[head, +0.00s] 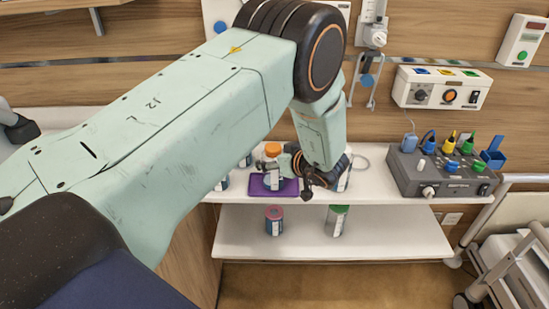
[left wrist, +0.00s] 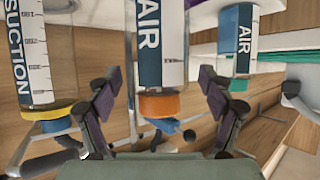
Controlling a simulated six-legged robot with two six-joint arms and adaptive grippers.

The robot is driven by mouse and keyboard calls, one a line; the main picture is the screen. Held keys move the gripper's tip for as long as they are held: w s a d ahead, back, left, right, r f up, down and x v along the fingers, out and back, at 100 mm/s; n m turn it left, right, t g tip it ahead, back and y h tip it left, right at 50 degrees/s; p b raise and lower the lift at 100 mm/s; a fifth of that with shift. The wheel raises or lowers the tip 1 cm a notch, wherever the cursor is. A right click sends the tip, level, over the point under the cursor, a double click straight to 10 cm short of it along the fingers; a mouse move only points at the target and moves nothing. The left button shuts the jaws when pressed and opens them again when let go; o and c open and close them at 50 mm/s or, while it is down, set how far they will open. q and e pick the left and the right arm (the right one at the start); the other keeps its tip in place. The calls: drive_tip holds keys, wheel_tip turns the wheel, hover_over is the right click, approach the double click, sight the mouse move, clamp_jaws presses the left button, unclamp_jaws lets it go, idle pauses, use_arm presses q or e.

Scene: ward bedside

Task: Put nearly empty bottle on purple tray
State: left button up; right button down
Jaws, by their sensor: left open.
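The purple tray (head: 257,191) lies on the upper white shelf. A clear bottle with an orange cap (head: 272,150) appears to stand on it, its lower part partly hidden by my gripper. My left gripper (head: 301,180) is open at the bottle's right side. In the left wrist view, caps point down; the orange-capped bottle, labelled AIR (left wrist: 150,45), is between the open fingers (left wrist: 160,85), with gaps visible on both sides. A SUCTION bottle with a yellow cap (left wrist: 35,60) is at left, another AIR bottle (left wrist: 238,45) at right. Liquid levels are unclear. My right gripper is not visible.
Other bottles (head: 222,183) are partly hidden behind my left arm. A pink-lidded jar (head: 274,220) and a green-lidded one (head: 337,222) stand on the lower shelf. A grey device with coloured plugs (head: 440,172) occupies the upper shelf's right end. A rail cart (head: 505,265) is at right.

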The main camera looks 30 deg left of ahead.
use_arm(q)
drive_tip(key=shift+f, duration=0.1)
drive_tip(key=shift+w, duration=0.1)
drive_tip(key=shift+d+r+p, duration=0.2)
drive_tip(key=shift+p, duration=0.25)
drive_tip(key=p+v, duration=0.8)
drive_tip(key=v, duration=0.3)
drive_tip(key=shift+s+p, duration=0.25)
drive_tip(key=shift+p, duration=0.1)
drive_tip(key=shift+d, duration=0.1)
